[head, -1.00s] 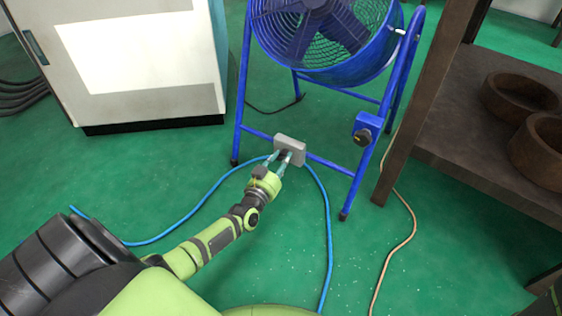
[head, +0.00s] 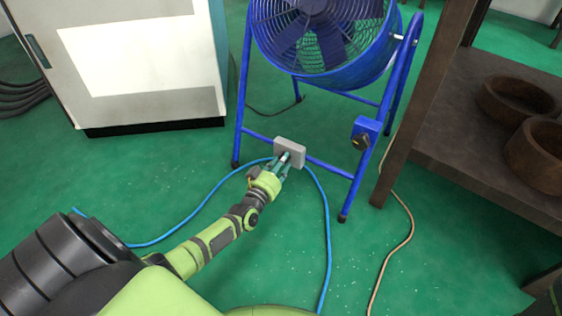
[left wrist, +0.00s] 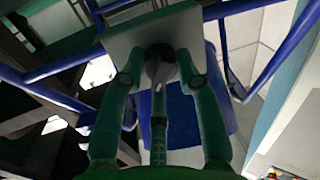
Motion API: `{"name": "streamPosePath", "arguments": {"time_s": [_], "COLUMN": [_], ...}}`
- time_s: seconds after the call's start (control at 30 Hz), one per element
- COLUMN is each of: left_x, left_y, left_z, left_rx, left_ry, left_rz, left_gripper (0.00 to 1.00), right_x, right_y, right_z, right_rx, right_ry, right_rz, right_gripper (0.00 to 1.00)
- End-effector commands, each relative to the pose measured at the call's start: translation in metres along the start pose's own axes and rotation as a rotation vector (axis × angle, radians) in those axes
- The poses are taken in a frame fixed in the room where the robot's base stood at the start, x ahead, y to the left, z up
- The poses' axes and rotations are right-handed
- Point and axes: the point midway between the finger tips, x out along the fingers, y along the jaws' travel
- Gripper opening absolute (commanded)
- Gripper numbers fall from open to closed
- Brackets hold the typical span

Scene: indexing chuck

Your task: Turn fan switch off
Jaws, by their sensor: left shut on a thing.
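The blue drum fan (head: 335,60) stands on a blue tube frame on the green floor. A grey switch box (head: 290,150) sits on the frame's low crossbar. My left gripper (head: 285,160) is at the front of this box. In the left wrist view, the grey box (left wrist: 128,40) is straight ahead. A small dark knob with a lighter pointed part (left wrist: 160,66) sticks out of it between my green fingers, which are shut on it. The fingers partly hide the knob. My right gripper is not in view.
A blue box with a dark knob (head: 362,138) is on the frame's right leg. A white cabinet (head: 140,60) stands left, a brown shelf with round wooden bowls (head: 515,103) right. A blue cable (head: 328,230) and a tan cable (head: 405,235) lie on the floor.

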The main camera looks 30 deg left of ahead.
Motion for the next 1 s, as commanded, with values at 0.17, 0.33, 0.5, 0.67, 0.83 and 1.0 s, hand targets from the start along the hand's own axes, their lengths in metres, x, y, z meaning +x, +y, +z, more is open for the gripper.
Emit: {"name": "streamPosePath", "arguments": {"time_s": [0.17, 0.33, 0.5, 0.67, 0.83, 1.0], "left_x": [-0.0005, -0.0006, -0.0007, -0.0007, -0.0009, -0.001], "left_y": [-0.0009, -0.0007, -0.0002, 0.0, 0.0004, 0.001], "left_z": [0.0018, 0.0018, 0.0019, 0.0021, 0.0022, 0.0024], "left_rx": [-0.164, -0.311, -0.433, -0.518, -0.574, -0.602], "left_ry": [-0.024, -0.036, -0.047, -0.056, -0.061, -0.064], "left_rz": [0.002, 0.006, 0.009, 0.011, 0.012, 0.013], "left_gripper": [0.01, 0.01, 0.01, 0.01, 0.01, 0.01], "right_x": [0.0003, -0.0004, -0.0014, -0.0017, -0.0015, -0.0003], "right_y": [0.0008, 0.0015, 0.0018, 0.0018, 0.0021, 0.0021], "right_z": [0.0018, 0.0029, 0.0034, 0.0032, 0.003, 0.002], "right_rx": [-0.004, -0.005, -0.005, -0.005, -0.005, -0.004], "right_ry": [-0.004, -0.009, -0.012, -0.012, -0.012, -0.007], "right_rz": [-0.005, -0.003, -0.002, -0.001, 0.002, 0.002], "right_gripper": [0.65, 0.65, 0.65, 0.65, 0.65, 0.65]}}
